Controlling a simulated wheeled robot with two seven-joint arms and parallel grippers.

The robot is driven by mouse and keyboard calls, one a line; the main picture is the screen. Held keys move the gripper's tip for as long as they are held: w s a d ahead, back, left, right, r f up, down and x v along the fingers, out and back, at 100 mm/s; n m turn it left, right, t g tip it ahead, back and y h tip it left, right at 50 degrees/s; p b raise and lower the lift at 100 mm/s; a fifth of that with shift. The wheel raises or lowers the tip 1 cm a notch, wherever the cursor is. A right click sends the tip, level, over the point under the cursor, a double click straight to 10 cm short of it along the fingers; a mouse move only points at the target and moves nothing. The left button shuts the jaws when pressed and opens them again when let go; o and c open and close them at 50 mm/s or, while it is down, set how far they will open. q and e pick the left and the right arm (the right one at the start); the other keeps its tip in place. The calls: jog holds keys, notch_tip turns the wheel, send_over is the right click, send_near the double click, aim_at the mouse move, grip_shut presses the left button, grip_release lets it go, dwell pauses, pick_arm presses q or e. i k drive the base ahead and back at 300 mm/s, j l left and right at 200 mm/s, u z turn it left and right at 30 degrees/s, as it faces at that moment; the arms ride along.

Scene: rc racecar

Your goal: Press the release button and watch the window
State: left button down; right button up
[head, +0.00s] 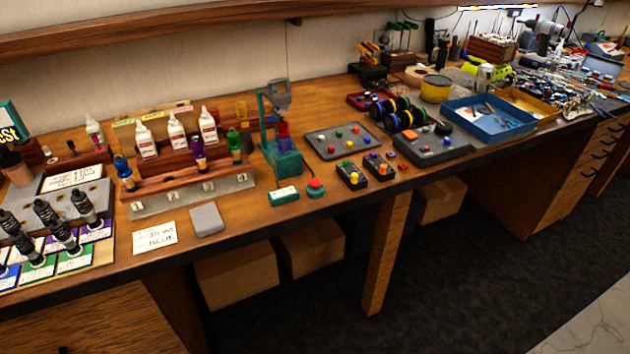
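A red round button (315,186) on a dark teal base sits near the front edge of the bench, at the centre of the head view. Just left of it lies a small teal box (284,196) with a pale panel on top, which may be the window; I cannot read it. Behind both stands a teal press-like stand (284,158) with a grey head and a blue and red piece in it. I cannot tell which part is the window. Neither of my grippers is in view.
Left of the button are a numbered metal strip (190,195), a grey pad (207,219) and a handwritten card (154,236). Right are small dark trays (352,177) with coloured parts and a grey tray (340,150). Bare wood surrounds the button.

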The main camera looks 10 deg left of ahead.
aim_at(314, 183)
jog(key=i+l+u, duration=0.15)
jog(key=u, duration=0.5)
jog(key=i+l+u, duration=0.15)
jog(key=l, duration=0.15)
jog(key=i+l+u, duration=0.2)
jog(key=l, duration=0.15)
jog(key=l+u, duration=0.15)
jog(key=l, duration=0.15)
jog(key=i+l, duration=0.1)
jog(key=l, duration=0.45)
jog(key=i+l, duration=0.1)
jog(key=l, duration=0.45)
jog(key=u, duration=0.05)
